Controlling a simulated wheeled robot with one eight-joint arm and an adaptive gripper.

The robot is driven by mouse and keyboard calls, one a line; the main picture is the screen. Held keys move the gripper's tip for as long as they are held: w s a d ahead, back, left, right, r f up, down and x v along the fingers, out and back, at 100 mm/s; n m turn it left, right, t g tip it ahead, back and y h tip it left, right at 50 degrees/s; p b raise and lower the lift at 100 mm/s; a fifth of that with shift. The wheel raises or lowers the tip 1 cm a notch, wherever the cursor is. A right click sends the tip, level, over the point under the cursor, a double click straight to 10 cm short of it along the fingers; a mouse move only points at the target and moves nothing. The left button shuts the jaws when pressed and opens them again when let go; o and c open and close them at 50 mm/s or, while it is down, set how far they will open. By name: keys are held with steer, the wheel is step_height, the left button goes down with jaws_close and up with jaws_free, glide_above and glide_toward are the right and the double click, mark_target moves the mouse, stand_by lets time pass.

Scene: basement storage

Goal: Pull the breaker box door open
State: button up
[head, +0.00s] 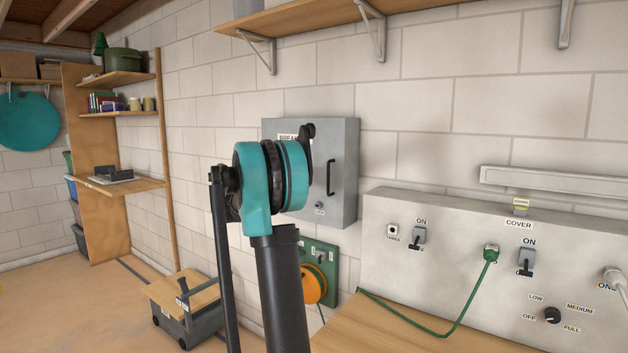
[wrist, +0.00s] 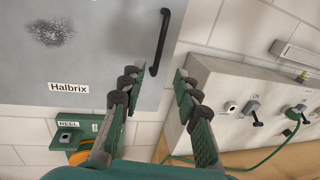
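The grey breaker box (head: 347,150) is mounted on the block wall in the head view. Its label is partly hidden by my arm, and its door looks shut. A black vertical bar handle (head: 330,177) is on the door's right side, with a small round lock below. In the wrist view the door (wrist: 100,50) fills the upper left, with a "Halbrix" label and a dark smudge. The handle (wrist: 161,42) shows there, tilted. My gripper (wrist: 157,80) is open and empty, its fingers either side of the handle's lower end in the picture. I cannot tell the depth gap.
A grey control panel (head: 450,255) with switches, a dial and a green cord stands to the right above a wooden bench (head: 400,325). A green reel unit (head: 331,270) hangs below the box. A wooden shelf (head: 310,18) is above. A lidded bin (head: 190,320) stands lower left.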

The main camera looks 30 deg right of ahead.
glide_above(328, 192)
steer(key=shift+w+d, duration=0.25)
stand_by(0.4)
jaws_close()
